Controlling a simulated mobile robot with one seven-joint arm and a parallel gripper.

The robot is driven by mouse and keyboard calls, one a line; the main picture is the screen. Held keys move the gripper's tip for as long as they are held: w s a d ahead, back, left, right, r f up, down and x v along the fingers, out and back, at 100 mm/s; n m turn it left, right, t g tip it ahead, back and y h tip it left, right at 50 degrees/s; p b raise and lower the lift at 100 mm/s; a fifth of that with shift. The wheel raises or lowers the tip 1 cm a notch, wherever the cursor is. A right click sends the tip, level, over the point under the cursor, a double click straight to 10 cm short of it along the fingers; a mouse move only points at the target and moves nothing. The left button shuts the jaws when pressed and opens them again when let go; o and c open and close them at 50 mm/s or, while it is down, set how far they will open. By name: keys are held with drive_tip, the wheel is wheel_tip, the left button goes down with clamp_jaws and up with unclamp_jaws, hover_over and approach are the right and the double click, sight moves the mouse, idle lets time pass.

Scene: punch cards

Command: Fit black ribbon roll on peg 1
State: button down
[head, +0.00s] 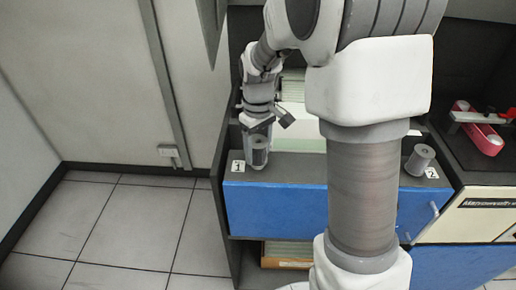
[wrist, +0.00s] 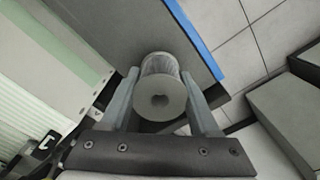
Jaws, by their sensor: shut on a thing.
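My gripper (head: 258,158) is shut on a dark grey ribbon roll (head: 259,150) at the left end of the dark ledge, beside the label 1 (head: 238,167). In the wrist view the roll (wrist: 163,98) sits upright between the two fingers of my gripper (wrist: 160,73). Its pale round end with a small dark centre hole faces the camera. Peg 1 itself is hidden by the roll and fingers. I cannot tell whether the roll is around the peg or above it.
The blue front panel (head: 275,207) drops below the ledge. A red and white device (head: 480,130) lies at far right. Open tiled floor (head: 130,230) is at left.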

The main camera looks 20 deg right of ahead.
drive_tip(key=shift+f+b, duration=0.4)
drive_tip(key=shift+f, duration=0.15)
drive_tip(key=shift+c, duration=0.2)
unclamp_jaws()
